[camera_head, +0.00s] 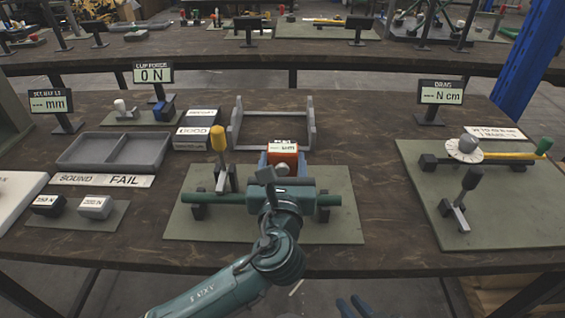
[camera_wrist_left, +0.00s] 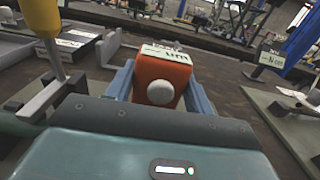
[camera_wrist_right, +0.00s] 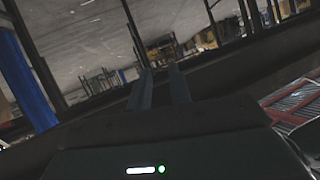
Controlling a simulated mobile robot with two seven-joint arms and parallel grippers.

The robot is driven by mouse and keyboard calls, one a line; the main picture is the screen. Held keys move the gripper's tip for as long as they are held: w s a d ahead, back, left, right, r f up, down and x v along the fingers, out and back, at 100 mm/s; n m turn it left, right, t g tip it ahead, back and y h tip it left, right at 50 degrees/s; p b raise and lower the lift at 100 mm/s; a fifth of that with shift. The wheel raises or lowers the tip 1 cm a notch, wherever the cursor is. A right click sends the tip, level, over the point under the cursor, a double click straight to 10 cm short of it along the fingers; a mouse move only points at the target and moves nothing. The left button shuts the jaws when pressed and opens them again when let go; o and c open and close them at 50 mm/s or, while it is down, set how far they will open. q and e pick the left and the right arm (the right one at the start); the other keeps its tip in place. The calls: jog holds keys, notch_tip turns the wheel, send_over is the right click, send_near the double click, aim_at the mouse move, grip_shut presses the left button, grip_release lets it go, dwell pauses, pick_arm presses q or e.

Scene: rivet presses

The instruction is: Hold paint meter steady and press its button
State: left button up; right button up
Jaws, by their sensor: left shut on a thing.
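The paint meter (camera_head: 289,152) is an orange block with a pale display on top. It stands above the green pipe (camera_head: 330,199) on the middle mat. Its round grey-white button (camera_wrist_left: 160,92) faces my left wrist camera. My left gripper (camera_head: 282,160) is shut on the meter, with one blue finger on each side, as the left wrist view also shows (camera_wrist_left: 160,85). My right gripper (camera_head: 353,306) is low at the front, away from the meter. Its two fingers (camera_wrist_right: 160,88) are apart with nothing between them.
A yellow-handled clamp (camera_head: 219,150) stands just left of the meter. Behind it is a grey frame (camera_head: 312,125). At left are a grey tray (camera_head: 112,150) and weights (camera_head: 95,206). At right, a mat (camera_head: 480,215) holds a dial fixture (camera_head: 465,148) and a black-handled clamp (camera_head: 470,180).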

grip_shut()
dwell(0.8)
